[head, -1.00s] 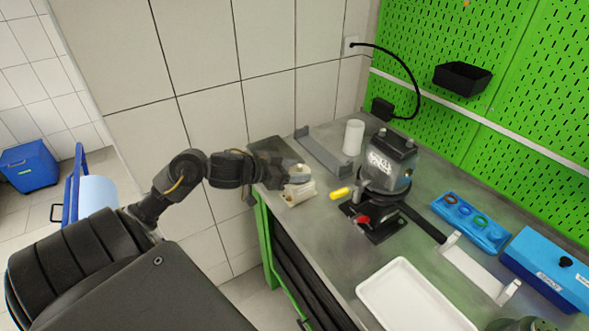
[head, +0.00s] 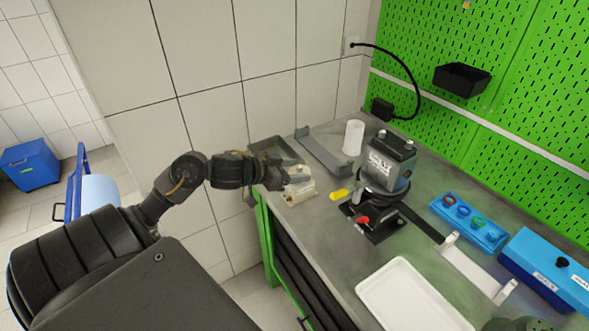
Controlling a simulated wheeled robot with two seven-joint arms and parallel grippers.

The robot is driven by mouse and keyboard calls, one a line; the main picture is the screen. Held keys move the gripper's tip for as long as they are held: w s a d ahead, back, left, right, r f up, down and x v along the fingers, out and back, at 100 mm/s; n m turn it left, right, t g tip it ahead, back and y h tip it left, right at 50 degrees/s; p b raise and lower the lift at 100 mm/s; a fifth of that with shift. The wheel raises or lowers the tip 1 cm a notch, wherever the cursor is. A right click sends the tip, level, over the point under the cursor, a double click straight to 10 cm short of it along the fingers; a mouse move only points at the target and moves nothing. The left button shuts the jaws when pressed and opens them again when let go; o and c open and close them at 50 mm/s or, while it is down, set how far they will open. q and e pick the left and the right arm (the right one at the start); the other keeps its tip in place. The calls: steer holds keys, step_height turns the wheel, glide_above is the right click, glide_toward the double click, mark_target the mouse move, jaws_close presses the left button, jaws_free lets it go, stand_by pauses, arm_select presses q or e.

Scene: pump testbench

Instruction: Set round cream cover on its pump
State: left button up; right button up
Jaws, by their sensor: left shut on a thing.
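My left gripper (head: 291,180) reaches over the left end of the bench and is shut on a small pale piece, seemingly the round cream cover (head: 299,172). A cream-coloured body (head: 300,192) stands on the bench directly under and in front of the fingers. It looks like the cream pump, but it is small and partly hidden by the gripper. I cannot tell whether the cover touches this body or is held just above it. A larger grey and black pump unit (head: 388,162) stands on a black base to the right.
A grey bracket (head: 325,152) and a white cylinder (head: 353,137) stand behind the gripper. A yellow piece (head: 339,195) lies to its right. A white tray (head: 415,300), a blue ring rack (head: 470,222) and a blue box (head: 550,265) are farther right. The tiled wall is close behind.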

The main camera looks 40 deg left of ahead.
arm_select(q)
steer(key=shift+f, duration=0.7)
stand_by(1.1)
steer(key=o, duration=1.1)
steer(key=shift+s, duration=0.1)
steer(key=v, duration=1)
steer(key=shift+s+a+r, duration=0.1)
steer(key=shift+s+r, duration=0.05)
steer(key=shift+s, duration=0.15)
